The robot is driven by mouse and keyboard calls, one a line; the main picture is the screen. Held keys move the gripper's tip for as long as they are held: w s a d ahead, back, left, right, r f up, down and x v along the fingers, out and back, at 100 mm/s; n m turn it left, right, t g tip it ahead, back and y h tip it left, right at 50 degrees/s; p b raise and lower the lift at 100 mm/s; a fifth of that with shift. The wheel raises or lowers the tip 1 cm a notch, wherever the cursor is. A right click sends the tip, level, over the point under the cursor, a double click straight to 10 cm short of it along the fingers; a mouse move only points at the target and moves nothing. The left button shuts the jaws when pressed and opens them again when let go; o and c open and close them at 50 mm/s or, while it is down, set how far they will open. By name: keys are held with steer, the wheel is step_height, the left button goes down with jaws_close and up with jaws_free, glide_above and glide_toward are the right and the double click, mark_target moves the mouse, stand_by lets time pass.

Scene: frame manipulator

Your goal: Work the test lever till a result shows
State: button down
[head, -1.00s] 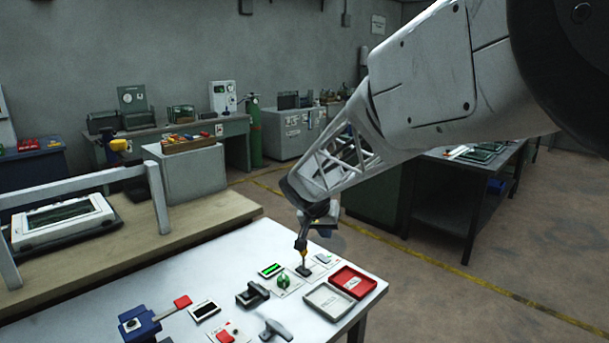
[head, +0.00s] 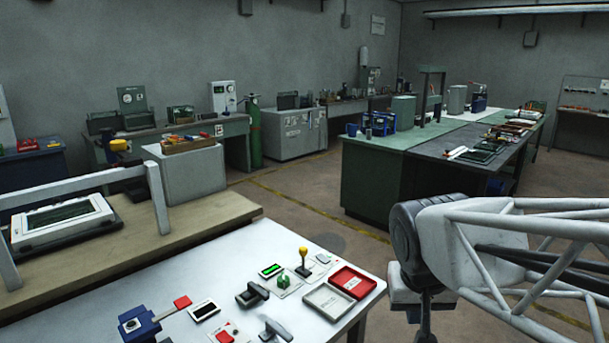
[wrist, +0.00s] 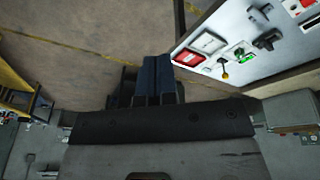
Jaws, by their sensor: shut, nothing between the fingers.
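The test lever (head: 303,262) has a yellow knob and stands about upright on a small base plate on the white bench. It also shows in the wrist view (wrist: 225,74). Beside it, to the left, is a small display (head: 271,270) lit green. A green part (head: 283,281) sits on a white plate between display and trays. My gripper shows in the wrist view (wrist: 153,60), its two dark blue fingers side by side, shut and empty. It is off the bench's right side, clear of the lever; its fingertips are not clear in the head view.
A grey tray (head: 328,312) and a red tray (head: 372,284) lie at the bench's right edge. A black clamp (head: 252,294), a dark display (head: 204,310) and a blue device with a red handle (head: 140,325) stand further left. Floor is open beyond the bench.

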steer(key=s+f+y, duration=0.1)
steer(key=s+f, duration=0.1)
steer(key=s, duration=0.6)
steer(key=shift+d+n, duration=0.25)
steer(key=shift+n, duration=0.15)
